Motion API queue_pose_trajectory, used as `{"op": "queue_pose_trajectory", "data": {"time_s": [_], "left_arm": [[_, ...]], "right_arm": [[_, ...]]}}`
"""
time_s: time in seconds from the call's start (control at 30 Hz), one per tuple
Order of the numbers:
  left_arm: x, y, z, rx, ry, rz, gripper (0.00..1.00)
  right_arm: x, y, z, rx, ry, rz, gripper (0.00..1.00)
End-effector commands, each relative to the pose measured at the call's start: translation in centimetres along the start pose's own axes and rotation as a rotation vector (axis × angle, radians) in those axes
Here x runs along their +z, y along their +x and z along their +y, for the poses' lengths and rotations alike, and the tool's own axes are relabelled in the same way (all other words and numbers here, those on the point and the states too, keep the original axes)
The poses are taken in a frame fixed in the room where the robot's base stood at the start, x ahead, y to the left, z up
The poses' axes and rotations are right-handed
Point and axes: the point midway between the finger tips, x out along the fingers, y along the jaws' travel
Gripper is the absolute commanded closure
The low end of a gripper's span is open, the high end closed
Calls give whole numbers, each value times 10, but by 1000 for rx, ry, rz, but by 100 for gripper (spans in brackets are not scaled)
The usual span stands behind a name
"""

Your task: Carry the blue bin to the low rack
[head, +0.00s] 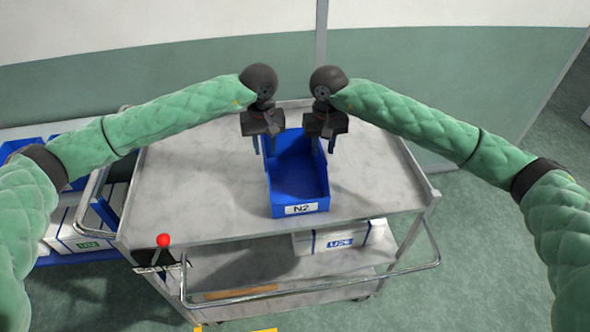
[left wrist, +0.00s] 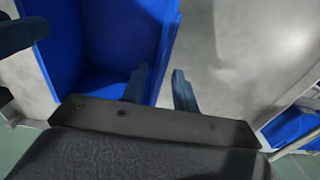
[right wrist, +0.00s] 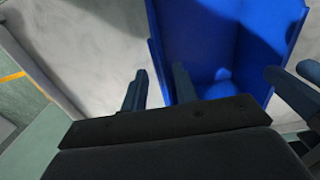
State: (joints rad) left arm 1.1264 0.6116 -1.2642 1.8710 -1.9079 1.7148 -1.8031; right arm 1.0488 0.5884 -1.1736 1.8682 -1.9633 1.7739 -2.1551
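The blue bin (head: 297,190), labelled N2, stands upright on the grey top of the cart (head: 190,195). My left gripper (head: 268,145) is at the bin's left wall near the back. In the left wrist view its open fingers (left wrist: 160,88) straddle the bin wall (left wrist: 165,50), with gaps visible. My right gripper (head: 322,145) is at the right wall near the back. In the right wrist view its open fingers (right wrist: 158,88) also straddle the wall (right wrist: 155,50). A low rack (head: 85,257) with a blue edge stands at left, partly hidden by the cart and my left arm.
White boxes (head: 75,225) and blue bins sit on the rack. The cart's lower shelf holds a white box (head: 340,236) and a brown flat piece (head: 240,291). A metal handle (head: 330,283) and a red knob (head: 163,240) are at the cart's near side. A wall stands behind.

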Motion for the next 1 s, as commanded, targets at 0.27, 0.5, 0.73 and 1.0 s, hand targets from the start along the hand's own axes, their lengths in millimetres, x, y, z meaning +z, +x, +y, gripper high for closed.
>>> {"op": "queue_pose_trajectory", "data": {"time_s": [0.27,0.5,0.73,1.0], "left_arm": [[0,2,0,2,-2,-1,71],[0,23,1,4,-4,-4,71],[0,55,1,3,-3,-3,71],[0,76,1,3,-4,-1,71]], "right_arm": [[0,2,0,-2,3,0,71],[0,24,0,-4,4,-2,71],[0,55,0,-4,4,-2,71],[-1,76,0,-4,4,0,71]]}}
